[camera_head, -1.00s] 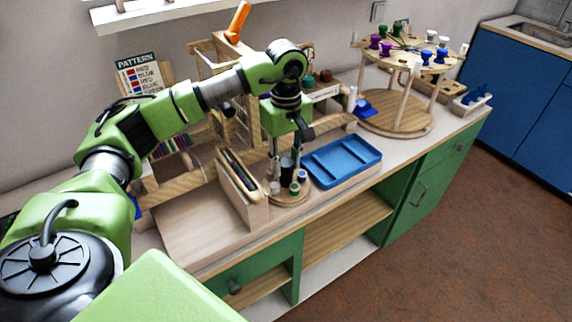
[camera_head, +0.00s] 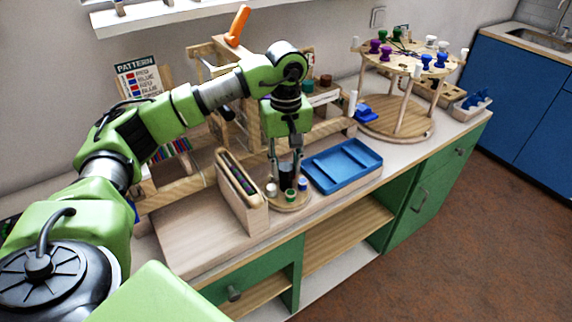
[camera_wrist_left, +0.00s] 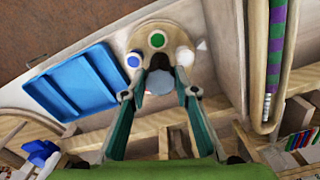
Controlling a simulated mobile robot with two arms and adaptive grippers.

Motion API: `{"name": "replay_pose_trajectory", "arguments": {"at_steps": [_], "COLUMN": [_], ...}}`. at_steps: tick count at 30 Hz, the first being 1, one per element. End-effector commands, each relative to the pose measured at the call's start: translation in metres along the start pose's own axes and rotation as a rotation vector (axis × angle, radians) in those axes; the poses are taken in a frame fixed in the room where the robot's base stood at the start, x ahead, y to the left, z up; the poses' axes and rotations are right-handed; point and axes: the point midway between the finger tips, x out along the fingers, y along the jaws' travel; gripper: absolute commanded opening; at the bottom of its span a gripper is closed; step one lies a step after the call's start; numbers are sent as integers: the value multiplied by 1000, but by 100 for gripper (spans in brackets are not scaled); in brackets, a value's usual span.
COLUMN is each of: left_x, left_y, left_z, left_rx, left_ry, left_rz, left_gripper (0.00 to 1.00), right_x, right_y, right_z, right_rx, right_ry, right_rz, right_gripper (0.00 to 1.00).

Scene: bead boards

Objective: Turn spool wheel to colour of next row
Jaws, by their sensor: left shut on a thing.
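The round wooden spool wheel (camera_head: 291,206) stands on the bench beside the blue tray. White (camera_head: 271,190), green (camera_head: 290,195) and blue (camera_head: 303,184) spools show at its front edge. In the left wrist view the green spool (camera_wrist_left: 157,40) lies between the blue spool (camera_wrist_left: 134,60) and the white spool (camera_wrist_left: 185,56). My left gripper (camera_head: 285,180) points down over the wheel, its fingers closed on part of it. The gripped part is mostly hidden by the fingers. The pattern card (camera_head: 138,82) stands at the back left, listing red and blue rows at the top. My right gripper is out of view.
A blue tray (camera_head: 343,181) sits close right of the wheel, and a slotted wooden holder (camera_head: 240,205) close left. A wooden loom frame (camera_head: 228,60) stands behind. A round stand with colourful spools (camera_head: 400,66) is at the right rear.

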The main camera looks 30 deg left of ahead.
Motion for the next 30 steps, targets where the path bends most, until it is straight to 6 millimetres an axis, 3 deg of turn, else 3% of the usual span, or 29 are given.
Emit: {"name": "replay_pose_trajectory", "arguments": {"at_steps": [1, 3, 16, 20, 30], "left_x": [-1, -1, -7, -27, -102], "left_y": [0, 0, 1, 1, 1], "left_z": [0, 0, 0, -1, 0], "left_rx": [-1, -1, -1, -1, -1], "left_ry": [1, 1, 1, 3, 3], "left_rz": [2, 2, 2, 4, 4], "left_gripper": [30, 44, 44, 44, 44], "right_x": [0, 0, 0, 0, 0], "right_y": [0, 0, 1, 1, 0], "right_z": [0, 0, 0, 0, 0], "right_rx": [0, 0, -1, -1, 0], "right_ry": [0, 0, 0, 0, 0], "right_rz": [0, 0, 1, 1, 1], "right_gripper": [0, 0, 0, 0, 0]}}
